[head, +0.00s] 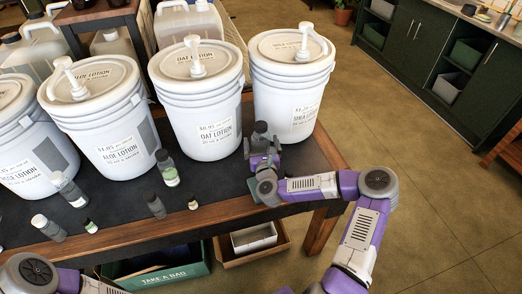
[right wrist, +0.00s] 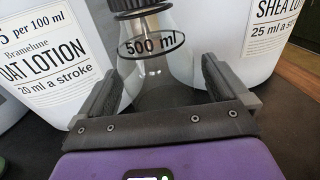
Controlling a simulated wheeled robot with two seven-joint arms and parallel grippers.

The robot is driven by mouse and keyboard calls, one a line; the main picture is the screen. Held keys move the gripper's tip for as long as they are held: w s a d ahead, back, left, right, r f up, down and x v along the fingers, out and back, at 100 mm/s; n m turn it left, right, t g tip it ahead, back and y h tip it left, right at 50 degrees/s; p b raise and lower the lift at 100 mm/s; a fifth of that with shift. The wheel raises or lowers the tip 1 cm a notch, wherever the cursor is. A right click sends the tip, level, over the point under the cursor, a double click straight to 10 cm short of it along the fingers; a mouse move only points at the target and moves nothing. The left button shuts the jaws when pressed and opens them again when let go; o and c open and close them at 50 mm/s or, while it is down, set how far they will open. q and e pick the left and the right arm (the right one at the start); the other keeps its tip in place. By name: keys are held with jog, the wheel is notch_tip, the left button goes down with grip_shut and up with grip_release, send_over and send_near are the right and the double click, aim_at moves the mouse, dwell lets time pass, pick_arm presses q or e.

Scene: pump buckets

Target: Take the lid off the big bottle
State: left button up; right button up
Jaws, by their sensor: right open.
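A clear bottle (right wrist: 185,67) marked 500 ml stands upright in the right wrist view, with a dark ribbed lid (right wrist: 130,4) on its neck, cut by the top edge. In the head view its dark lid (head: 261,127) shows above my right gripper (head: 263,155), at the right end of the table. My right gripper's two fingers (right wrist: 158,80) are open, one on each side of the bottle's lower body; I cannot tell whether they touch it. My left arm enters at the lower left of the head view, and its gripper is out of view.
White lotion buckets with pumps, including oat (head: 210,115) and shea (head: 290,95), stand in a row behind. Crates sit below the table.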

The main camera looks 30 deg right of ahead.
aim_at(261, 125)
jog(key=c, duration=1)
jog(key=shift+r, duration=0.1)
notch_tip(261, 125, up, 10)
jog(key=p, duration=0.4)
jog(key=o, duration=0.4)
jog(key=c, duration=0.9)
